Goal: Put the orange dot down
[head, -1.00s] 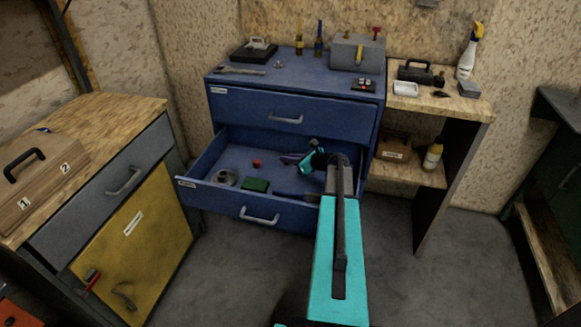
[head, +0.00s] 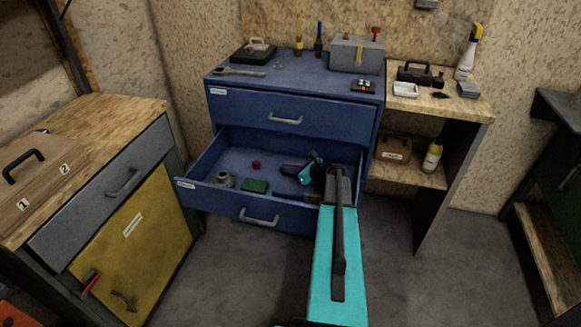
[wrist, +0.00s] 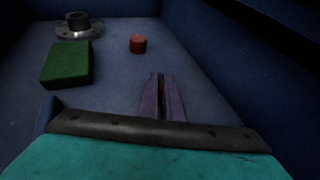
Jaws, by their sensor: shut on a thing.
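My gripper (head: 284,169) reaches into the open blue drawer (head: 208,160), low over its floor. In the wrist view its two purple-grey fingers (wrist: 161,82) are close together. A small orange-red bit, which I take for the orange dot (wrist: 162,86), shows between them; the fingers hide most of it. I cannot tell if it touches the drawer floor. In the head view the dot cannot be made out.
The drawer also holds a red cylinder (wrist: 138,43), a green block (wrist: 66,64) and a grey flanged metal part (wrist: 79,28), all ahead or left of my fingers. Bare floor lies between them. Drawer walls stand close on the right.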

